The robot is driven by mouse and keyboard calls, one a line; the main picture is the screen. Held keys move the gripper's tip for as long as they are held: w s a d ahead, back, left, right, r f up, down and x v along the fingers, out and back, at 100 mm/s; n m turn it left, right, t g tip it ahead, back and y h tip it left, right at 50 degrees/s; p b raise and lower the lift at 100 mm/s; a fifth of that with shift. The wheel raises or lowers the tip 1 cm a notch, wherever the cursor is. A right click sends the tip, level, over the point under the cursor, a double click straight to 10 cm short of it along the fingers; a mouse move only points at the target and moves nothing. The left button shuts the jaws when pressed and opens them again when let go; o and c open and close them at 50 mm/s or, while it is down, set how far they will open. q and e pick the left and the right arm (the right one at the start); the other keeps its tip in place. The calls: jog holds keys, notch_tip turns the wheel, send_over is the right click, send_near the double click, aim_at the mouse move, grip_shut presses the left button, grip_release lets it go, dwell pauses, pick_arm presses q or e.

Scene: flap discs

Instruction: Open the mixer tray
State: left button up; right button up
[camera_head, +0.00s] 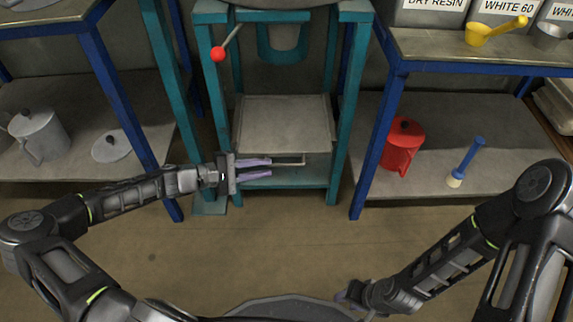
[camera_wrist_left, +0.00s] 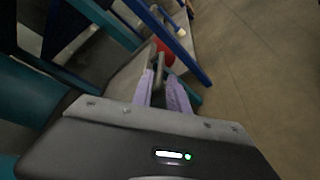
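The mixer tray (camera_head: 285,122) is a grey, flat-topped tray in the teal mixer frame, in the middle of the head view. Its thin bar handle (camera_head: 292,164) is on the front side. My left gripper (camera_head: 271,167) is at the handle's left end, with its two purple fingers spread apart. In the left wrist view the fingers (camera_wrist_left: 161,92) are apart and the handle bar (camera_wrist_left: 161,66) shows between and just beyond their tips; I cannot tell whether they touch it. My right gripper (camera_head: 350,297) is low at the bottom centre, away from the tray, its fingers unclear.
Teal legs (camera_head: 345,110) flank the tray. A red-knobbed lever (camera_head: 218,54) hangs at upper left of the frame. Blue-legged shelves stand on both sides, the right one holding a red canister (camera_head: 402,146) and a blue-handled brush (camera_head: 466,162). The floor (camera_head: 270,245) in front is clear.

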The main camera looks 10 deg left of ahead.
aim_at(281, 165)
pick_arm(q)
jog(key=b+x, duration=0.2)
jog(key=x, duration=0.4)
jog(key=shift+f, duration=0.15)
jog(key=shift+w+d+b, duration=0.3)
jog(key=shift+d+b, duration=0.05)
jog(key=shift+d, duration=0.2)
grip_shut()
dwell(0.8)
